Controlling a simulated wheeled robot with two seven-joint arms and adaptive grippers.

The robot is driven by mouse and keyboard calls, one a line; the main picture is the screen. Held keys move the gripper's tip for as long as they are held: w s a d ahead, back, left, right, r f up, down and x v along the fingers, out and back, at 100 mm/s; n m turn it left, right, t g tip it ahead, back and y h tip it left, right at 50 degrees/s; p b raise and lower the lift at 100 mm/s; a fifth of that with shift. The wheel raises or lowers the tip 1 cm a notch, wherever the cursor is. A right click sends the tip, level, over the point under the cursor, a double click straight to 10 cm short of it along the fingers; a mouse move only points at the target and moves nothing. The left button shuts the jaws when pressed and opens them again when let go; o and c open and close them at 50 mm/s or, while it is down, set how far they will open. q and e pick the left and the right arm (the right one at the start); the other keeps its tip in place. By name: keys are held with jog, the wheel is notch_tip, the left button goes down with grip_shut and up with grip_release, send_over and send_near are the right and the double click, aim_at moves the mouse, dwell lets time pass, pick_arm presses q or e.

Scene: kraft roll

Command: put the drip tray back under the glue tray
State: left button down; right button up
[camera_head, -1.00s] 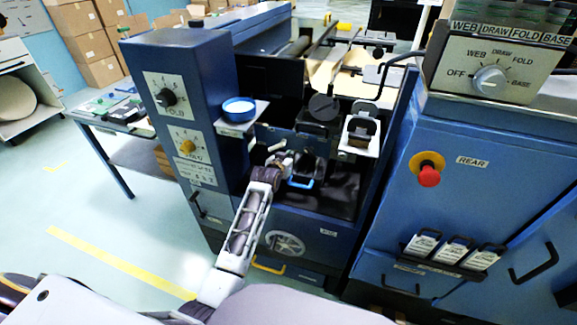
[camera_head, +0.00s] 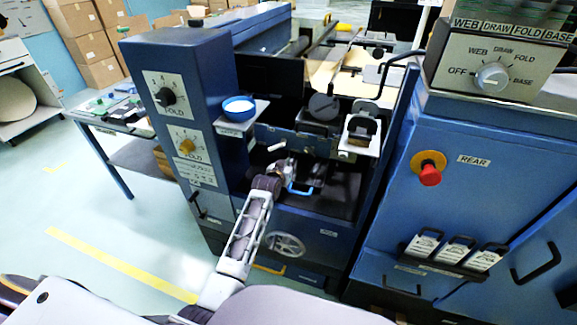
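A dark tray-like part with a bright blue handle (camera_head: 301,190), which looks like the drip tray, is in the open bay of the blue machine. My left gripper (camera_head: 287,169) reaches into the bay, right beside the blue handle at its upper left. Its fingers are small and dark-backed, so I cannot tell whether they are closed on the tray. A blue bar (camera_head: 284,138) with fittings crosses the bay above and may be the front of the glue tray; the gap between is dark. My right gripper is not in view.
A blue-rimmed white bowl (camera_head: 238,108) stands on a small shelf left of the bay. A metal bracket (camera_head: 361,136) juts out at the right. Machine cabinets flank the bay closely. The dark bay floor (camera_head: 325,203) looks clear in front.

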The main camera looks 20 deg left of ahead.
pick_arm(q)
jog(key=c, duration=1.6)
grip_release()
jog(key=shift+c, duration=0.2)
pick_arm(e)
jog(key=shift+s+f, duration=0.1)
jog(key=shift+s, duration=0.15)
pick_arm(q)
jog(key=shift+r, duration=0.15)
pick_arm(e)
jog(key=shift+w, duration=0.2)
